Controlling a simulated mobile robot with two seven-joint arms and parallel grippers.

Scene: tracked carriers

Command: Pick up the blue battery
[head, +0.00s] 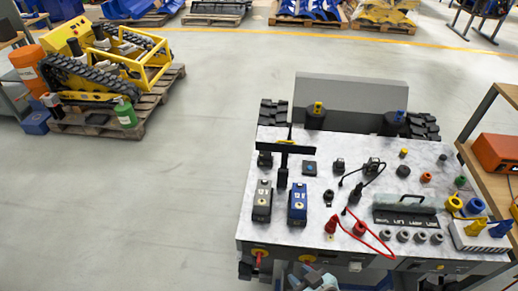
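The blue battery (298,204) stands upright on the light top panel of a tracked carrier (340,150), near its front left. A similar dark grey battery (262,201) stands just to its left, with a small gap between them. My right gripper (314,278) seems to be the grey shape at the bottom edge, below the panel's front edge and apart from the blue battery. It is small and partly cut off, so its opening cannot be made out. My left gripper is not in view.
A black T-shaped post (283,150) rises behind the batteries. Plugs, knobs and a red cable (368,237) lie to their right. A wooden table (480,165) with an orange box (497,152) stands at right. A yellow tracked machine (105,60) sits on a pallet at left; floor between is clear.

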